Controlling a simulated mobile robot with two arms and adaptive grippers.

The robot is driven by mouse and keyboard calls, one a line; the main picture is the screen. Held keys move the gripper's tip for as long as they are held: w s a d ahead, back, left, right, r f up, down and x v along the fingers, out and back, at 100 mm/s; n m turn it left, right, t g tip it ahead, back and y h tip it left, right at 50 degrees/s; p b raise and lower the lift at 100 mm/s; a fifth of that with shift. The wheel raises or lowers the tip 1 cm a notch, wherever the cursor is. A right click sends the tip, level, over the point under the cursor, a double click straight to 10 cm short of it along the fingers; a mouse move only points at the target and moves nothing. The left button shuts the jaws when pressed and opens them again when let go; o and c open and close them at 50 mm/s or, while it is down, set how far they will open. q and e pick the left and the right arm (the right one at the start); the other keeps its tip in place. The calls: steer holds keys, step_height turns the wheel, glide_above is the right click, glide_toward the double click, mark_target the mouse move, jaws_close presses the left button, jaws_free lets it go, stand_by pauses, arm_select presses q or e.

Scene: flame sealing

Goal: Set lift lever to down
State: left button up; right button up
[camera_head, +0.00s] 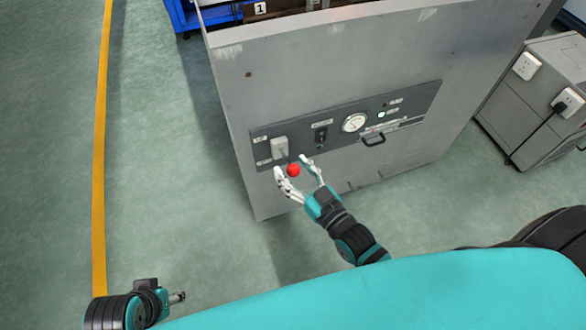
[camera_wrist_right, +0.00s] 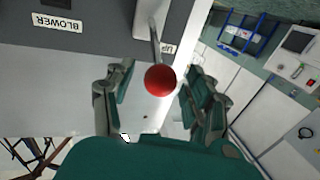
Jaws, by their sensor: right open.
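The lift lever has a round red knob (camera_head: 293,170) on a thin rod that comes out of a pale housing (camera_head: 279,147) at the left end of the control panel. In the right wrist view the red knob (camera_wrist_right: 160,80) is in the middle, with an "UP" label (camera_wrist_right: 168,48) beside the rod.
The dark panel (camera_head: 340,124) on the grey cabinet (camera_head: 300,70) also carries a round gauge (camera_head: 354,122), a green light (camera_head: 381,114) and a handle (camera_head: 373,140). A grey box with sockets (camera_head: 535,110) stands at the right. The floor left of the cabinet is clear.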

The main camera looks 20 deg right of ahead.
steer(key=shift+w+a, duration=0.1)
steer(key=shift+w, duration=0.15)
jaws_close()
stand_by(0.4)
